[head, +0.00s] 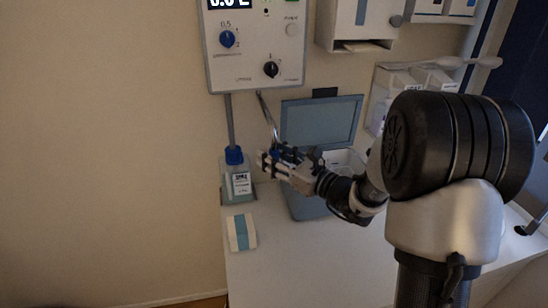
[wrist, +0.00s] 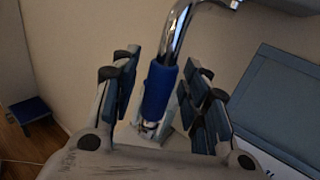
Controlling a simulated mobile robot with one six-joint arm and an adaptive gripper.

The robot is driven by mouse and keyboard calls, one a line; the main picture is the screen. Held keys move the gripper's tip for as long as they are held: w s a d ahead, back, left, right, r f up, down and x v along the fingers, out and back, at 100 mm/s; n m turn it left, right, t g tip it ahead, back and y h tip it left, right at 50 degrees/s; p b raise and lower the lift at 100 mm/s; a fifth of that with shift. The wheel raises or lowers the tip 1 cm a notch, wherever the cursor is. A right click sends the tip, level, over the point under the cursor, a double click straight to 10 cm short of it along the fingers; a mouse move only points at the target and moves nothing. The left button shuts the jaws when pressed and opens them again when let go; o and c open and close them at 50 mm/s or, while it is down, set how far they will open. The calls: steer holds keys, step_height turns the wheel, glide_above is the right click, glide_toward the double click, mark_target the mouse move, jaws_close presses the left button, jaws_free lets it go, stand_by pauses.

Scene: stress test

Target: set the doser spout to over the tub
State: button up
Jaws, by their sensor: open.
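The doser (head: 255,45) is a light wall box with a display and knobs. Its chrome spout (head: 266,113) slants down from the underside; its lower end is hidden behind my gripper (head: 272,162). In the wrist view the chrome spout (wrist: 181,35) carries a blue sleeve (wrist: 159,92). My gripper (wrist: 161,90) is open, with its fingers on either side of the sleeve; the right finger looks closer to it. The grey-blue tub (head: 306,207) stands on the counter with its lid (head: 320,124) raised, partly hidden by my gripper and arm.
A blue and white packet (head: 241,232) lies on the white counter (head: 290,262). Wall boxes (head: 360,22) and clear bins (head: 385,85) are at right. The counter front is clear.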

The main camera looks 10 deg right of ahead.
steer(key=shift+c, duration=0.4)
jaws_close()
stand_by(0.4)
